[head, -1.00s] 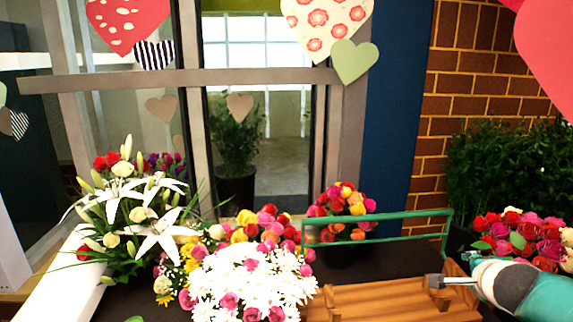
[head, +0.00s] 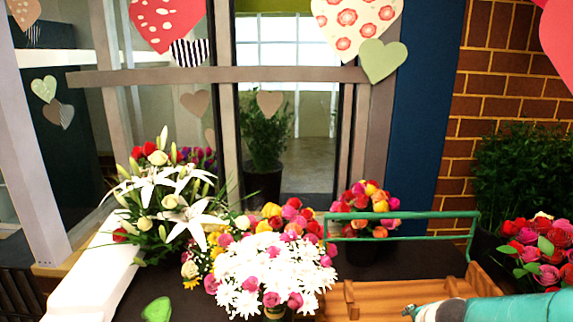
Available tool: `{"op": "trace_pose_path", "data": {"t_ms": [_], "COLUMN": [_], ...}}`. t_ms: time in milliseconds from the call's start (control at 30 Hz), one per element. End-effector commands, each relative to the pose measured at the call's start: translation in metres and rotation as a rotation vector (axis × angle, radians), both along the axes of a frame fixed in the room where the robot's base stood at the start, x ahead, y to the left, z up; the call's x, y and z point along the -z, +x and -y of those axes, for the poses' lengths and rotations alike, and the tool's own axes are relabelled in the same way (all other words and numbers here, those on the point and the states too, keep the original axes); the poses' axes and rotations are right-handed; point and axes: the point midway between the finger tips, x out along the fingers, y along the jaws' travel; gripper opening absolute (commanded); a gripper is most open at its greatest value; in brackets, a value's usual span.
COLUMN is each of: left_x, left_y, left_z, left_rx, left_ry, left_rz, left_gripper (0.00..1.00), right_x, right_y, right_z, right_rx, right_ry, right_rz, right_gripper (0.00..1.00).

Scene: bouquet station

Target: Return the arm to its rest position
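My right arm (head: 480,308) comes in from the lower right, teal with a pale wrist section. Its end (head: 410,311) is a small grey part at the bottom edge, low in front of the wooden crate (head: 385,292). The fingers are not clear there, so I cannot tell whether the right gripper is open or shut. Nothing is visibly held.
The crate has a green rail (head: 400,214) above it. White daisies with pink roses (head: 265,270), white lilies (head: 175,200), mixed roses (head: 365,205) and red-pink roses (head: 540,250) stand around. A green piece (head: 157,309) lies at the lower left.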

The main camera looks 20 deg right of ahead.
Motion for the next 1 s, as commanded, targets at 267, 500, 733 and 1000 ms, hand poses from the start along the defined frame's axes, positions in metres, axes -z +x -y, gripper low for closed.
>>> {"op": "trace_pose_path", "data": {"t_ms": [267, 500, 733, 1000], "left_x": [0.007, 0.010, 0.010, 0.011], "left_y": [0.000, 0.000, 0.000, 0.000], "left_z": [0.000, 0.000, 0.000, 0.000], "left_rx": [0.000, 0.000, 0.000, 0.000], "left_ry": [0.000, 0.000, 0.000, 0.000], "left_rz": [0.000, 0.000, 0.000, 0.000], "left_gripper": [0.40, 0.40, 0.40, 0.40], "right_x": [0.161, 0.265, 0.290, 0.284], "right_y": [0.000, -0.076, -0.134, -0.131], "right_z": [-0.150, -0.277, -0.337, -0.350], "right_rx": [-0.585, -1.200, -1.572, -1.587], "right_ry": [-0.002, -0.017, 0.007, 0.023], "right_rz": [-0.338, -0.521, -0.479, -0.402], "right_gripper": [0.47, 0.47, 0.47, 0.47]}}
